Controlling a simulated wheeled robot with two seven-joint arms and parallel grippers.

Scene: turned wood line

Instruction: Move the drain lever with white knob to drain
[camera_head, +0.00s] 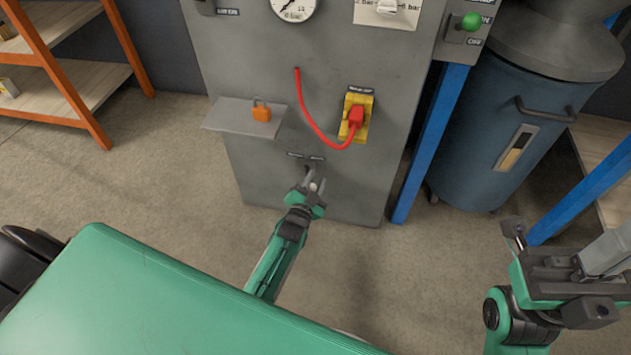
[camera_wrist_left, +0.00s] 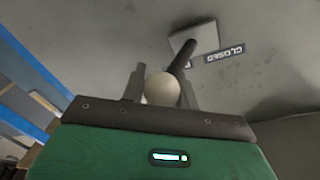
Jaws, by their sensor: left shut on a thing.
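The drain lever is a dark rod (camera_wrist_left: 183,58) with a round white knob (camera_wrist_left: 161,89), coming out of a pale square plate (camera_wrist_left: 197,37) on the grey cabinet. My left gripper (camera_head: 312,185) is low at the cabinet front. In the left wrist view the knob sits between its two fingers (camera_wrist_left: 160,88), and the gripper is shut on it. In the head view the knob (camera_head: 313,187) is small and partly hidden by the fingers. My right gripper (camera_head: 513,230) is at the right of the head view, away from the cabinet; its finger opening is unclear.
A blue post (camera_head: 430,145) and a blue drum (camera_head: 490,135) stand to the right. A small label (camera_wrist_left: 225,54) is beside the lever plate.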

